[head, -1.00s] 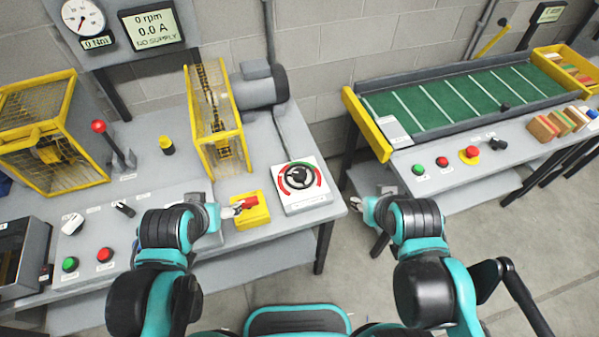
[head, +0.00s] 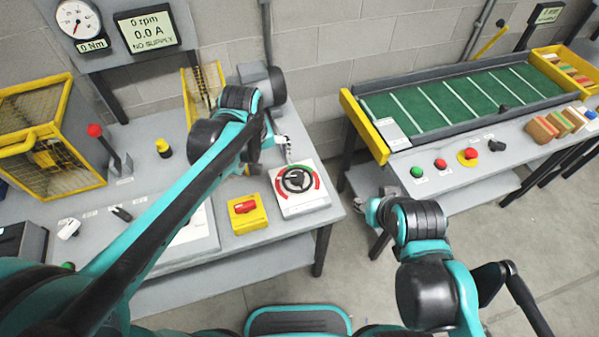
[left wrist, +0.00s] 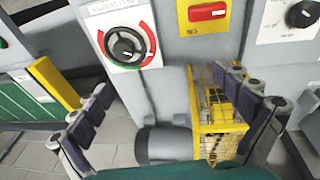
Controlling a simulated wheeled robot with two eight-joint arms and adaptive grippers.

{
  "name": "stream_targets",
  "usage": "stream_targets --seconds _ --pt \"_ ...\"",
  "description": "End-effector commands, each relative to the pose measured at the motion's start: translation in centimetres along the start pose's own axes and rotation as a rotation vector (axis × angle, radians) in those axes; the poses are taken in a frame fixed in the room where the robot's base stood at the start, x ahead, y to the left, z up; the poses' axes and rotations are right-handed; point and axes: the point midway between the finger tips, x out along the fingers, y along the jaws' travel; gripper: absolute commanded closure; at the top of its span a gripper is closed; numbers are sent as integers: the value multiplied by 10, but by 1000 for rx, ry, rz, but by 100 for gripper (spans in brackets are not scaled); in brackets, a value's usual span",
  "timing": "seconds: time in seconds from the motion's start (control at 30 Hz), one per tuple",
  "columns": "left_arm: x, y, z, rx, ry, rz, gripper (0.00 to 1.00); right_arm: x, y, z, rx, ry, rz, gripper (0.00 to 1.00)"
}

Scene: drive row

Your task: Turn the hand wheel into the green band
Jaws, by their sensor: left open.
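The hand wheel (head: 296,181) is a dark round wheel on a white square panel at the bench's right end. It also shows at the upper left of the left wrist view (left wrist: 127,47). A ring of red arcs surrounds it, with a short green band (left wrist: 124,66) on one side. My left gripper (head: 283,147) is just behind the panel in the head view, apart from the wheel. Its fingers (left wrist: 165,88) are spread and empty in the left wrist view. My right gripper (head: 372,208) hangs right of the bench; its fingers are too small to judge.
A yellow box with a red switch (head: 244,208) sits left of the wheel panel. A yellow mesh guard (head: 203,90) and grey motor (head: 262,82) stand behind. A second bench with a green bed (head: 450,105) is at right, past a floor gap.

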Motion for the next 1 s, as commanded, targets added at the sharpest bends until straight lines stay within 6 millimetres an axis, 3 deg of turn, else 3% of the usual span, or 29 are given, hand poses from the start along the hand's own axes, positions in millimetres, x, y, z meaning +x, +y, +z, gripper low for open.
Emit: stream_targets --seconds 0.03,0.2,0.37,0.57,1.0 --pt "14 18 -7 -24 -32 -15 0 0 0 0 0 0 0 60" --pt "55 58 -15 -117 -122 -77 0 0 0 0 0 0 0 60" --pt "82 79 -14 -170 -166 -120 0 0 0 0 0 0 0 60" --pt "100 83 -12 -189 -179 -135 0 3 0 2 0 0 0 60" --pt "161 76 0 -188 -178 -133 0 22 0 15 0 0 0 60"
